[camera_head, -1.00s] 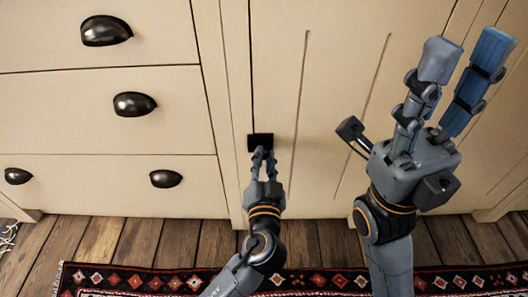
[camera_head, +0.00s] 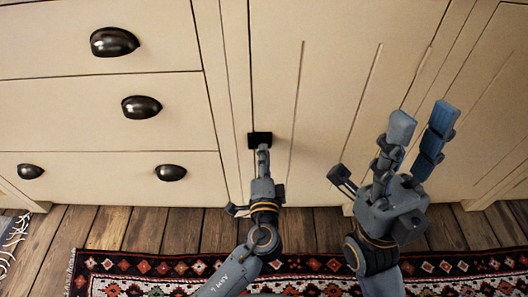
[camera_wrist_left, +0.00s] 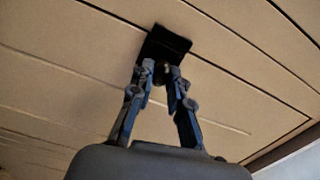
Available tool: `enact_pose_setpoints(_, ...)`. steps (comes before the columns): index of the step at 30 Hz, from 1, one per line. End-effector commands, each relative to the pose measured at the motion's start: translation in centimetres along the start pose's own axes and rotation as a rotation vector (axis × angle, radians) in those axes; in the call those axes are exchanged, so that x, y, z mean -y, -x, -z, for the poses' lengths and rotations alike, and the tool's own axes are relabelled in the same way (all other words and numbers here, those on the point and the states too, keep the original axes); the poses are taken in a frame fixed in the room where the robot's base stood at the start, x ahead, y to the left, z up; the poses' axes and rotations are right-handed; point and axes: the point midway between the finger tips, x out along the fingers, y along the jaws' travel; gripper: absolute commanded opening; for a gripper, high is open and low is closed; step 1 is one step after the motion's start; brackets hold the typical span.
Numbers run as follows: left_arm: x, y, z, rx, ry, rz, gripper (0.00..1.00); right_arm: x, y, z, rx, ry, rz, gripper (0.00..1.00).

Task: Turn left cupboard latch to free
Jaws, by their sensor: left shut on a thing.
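The left cupboard latch (camera_head: 260,138) is a small black plate on the cream cupboard front, near the left edge of the door. It also shows in the left wrist view (camera_wrist_left: 169,42). My left gripper (camera_head: 263,151) reaches up to it from below. In the left wrist view its two fingertips (camera_wrist_left: 162,72) close on a small dark knob at the plate's lower part. The fingers hide much of the knob, so I cannot tell its exact angle. My right gripper (camera_head: 421,118) is open and empty, with its fingers apart, in front of the cupboard to the right.
Drawers with dark cup pulls (camera_head: 141,107) are left of the door. A patterned red rug (camera_head: 150,268) lies on the wooden floor (camera_head: 135,228) below. The door face (camera_head: 325,90) between my two grippers is clear.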

Motion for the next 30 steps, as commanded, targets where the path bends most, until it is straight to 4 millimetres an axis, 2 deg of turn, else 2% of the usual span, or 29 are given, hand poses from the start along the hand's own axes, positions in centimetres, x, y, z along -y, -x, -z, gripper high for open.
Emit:
enact_pose_setpoints(12, -0.01, 0.01, 0.09, -0.003, -0.154, 0.000, 0.00, 0.02, -0.07, 0.28, 0.021, -0.003, -0.009, 0.40)
enact_pose_setpoints(26, -0.09, 0.02, 0.09, -0.003, -0.167, 0.000, 0.00, 0.03, -0.09, 0.27, 0.021, -0.003, -0.009, 0.40)
enact_pose_setpoints(27, -0.10, 0.02, 0.09, -0.003, -0.167, 0.000, 0.19, 0.03, -0.10, 0.27, 0.021, -0.003, -0.009, 0.40)
enact_pose_setpoints(30, -0.09, 0.02, 0.08, -0.003, -0.166, 0.000, 0.40, 0.03, -0.10, 0.28, 0.021, -0.003, -0.009, 0.40)
